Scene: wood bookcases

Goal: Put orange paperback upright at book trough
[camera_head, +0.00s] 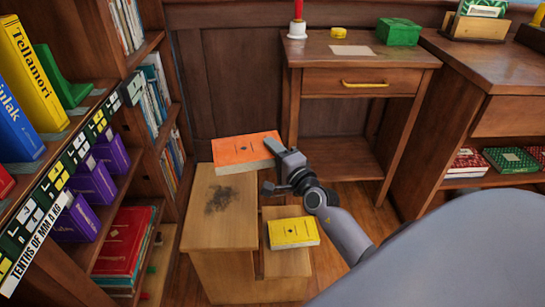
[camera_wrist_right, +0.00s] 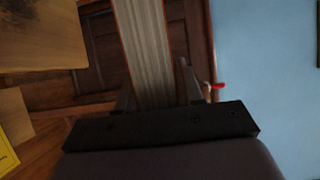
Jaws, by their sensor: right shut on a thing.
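The orange paperback (camera_head: 246,153) is held flat over the top of a wooden step stool, cover facing up. My right gripper (camera_head: 275,152) is shut on its right end. In the right wrist view the page edges of the paperback (camera_wrist_right: 146,50) stand between the fingers (camera_wrist_right: 158,90). A small wooden trough-like holder (camera_head: 472,30) with a green book in it stands on the cabinet at the upper right; it may be the book trough. My left gripper is not in view.
The step stool (camera_head: 200,236) has a dark smudge on top and a yellow book (camera_head: 293,232) on its lower step. A small desk (camera_head: 335,57) holds a candle (camera_head: 297,22) and a green box (camera_head: 399,32). A full bookcase (camera_head: 150,55) stands at left.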

